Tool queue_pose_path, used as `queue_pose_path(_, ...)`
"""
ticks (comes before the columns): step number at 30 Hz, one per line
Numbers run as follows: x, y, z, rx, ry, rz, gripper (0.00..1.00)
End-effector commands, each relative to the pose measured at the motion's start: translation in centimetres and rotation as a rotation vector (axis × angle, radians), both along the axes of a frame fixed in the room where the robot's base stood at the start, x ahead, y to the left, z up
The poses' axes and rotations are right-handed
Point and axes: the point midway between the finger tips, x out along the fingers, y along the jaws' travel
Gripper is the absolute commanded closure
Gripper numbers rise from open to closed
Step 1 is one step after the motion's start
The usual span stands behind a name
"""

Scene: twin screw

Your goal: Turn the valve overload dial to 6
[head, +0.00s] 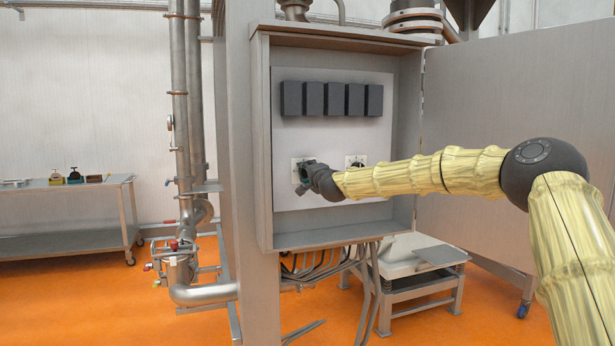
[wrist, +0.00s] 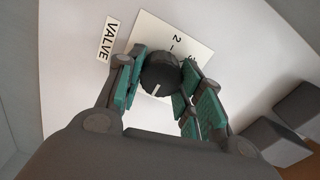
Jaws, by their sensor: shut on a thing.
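The valve overload dial (wrist: 160,72) is a round black knob with a short white mark, on a white scale plate (wrist: 185,38). A "2" and part of another number show on the plate; the rest is covered. The knob's white mark points toward the bottom of the wrist view, away from the "2". A "VALVE" label (wrist: 107,40) is beside the plate. My gripper (wrist: 161,78) has its teal-padded fingers on both sides of the knob, shut on it. In the head view my gripper (head: 306,176) is at the left plate (head: 296,163) and hides most of the dial.
A second dial (head: 355,160) is to the right in the same open cabinet (head: 262,130), just above my arm. Several dark boxes (head: 330,99) stick out above the dials. The cabinet door (head: 470,140) stands open at the right. Pipes (head: 180,100) run on the left.

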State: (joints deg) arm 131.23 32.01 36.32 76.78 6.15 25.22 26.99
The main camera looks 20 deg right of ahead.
Motion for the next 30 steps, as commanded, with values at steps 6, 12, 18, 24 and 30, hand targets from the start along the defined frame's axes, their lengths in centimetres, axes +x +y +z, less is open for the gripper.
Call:
queue_pose_path(6, 0.02, -0.23, -0.08, 0.009, 0.001, -0.003, 0.87)
queue_pose_path(12, 0.02, -0.22, -0.09, 0.008, 0.001, -0.003, 0.87)
queue_pose_path(18, 0.03, -0.08, -0.08, 0.007, 0.001, -0.001, 0.42)
queue_pose_path(24, 0.06, 0.09, -0.05, 0.007, 0.000, 0.001, 0.42)
queue_pose_path(30, -0.65, -0.08, 0.08, 0.007, -0.001, -0.001, 0.42)
